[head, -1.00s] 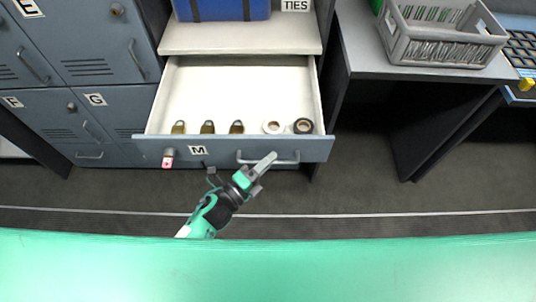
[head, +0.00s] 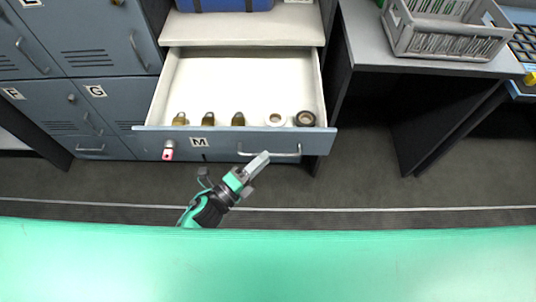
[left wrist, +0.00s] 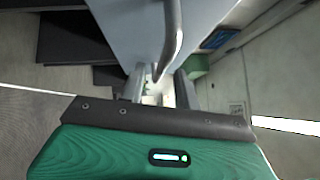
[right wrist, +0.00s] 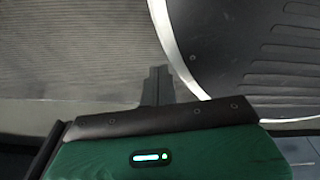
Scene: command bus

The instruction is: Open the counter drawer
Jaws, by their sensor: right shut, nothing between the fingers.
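The counter drawer (head: 190,143), with a blue-grey front marked M, stands pulled out. Its pale inside shows from above. Its bar handle (head: 270,153) is on the right part of the front. My left gripper (head: 257,164) is at the handle's near side. In the left wrist view the fingers (left wrist: 157,88) are apart, with the handle bar (left wrist: 172,35) just ahead of and partly between them; I see no firm grip. My right gripper (right wrist: 157,86) is shut and empty in the right wrist view, out of the head view.
The drawer holds several small things: brass padlocks (head: 208,118), a white tape roll (head: 276,119) and a dark roll (head: 305,118). A red-tagged key (head: 168,152) hangs at the front. Lockers (head: 100,105) stand left. A grey crate (head: 445,40) sits on the right desk (head: 430,67).

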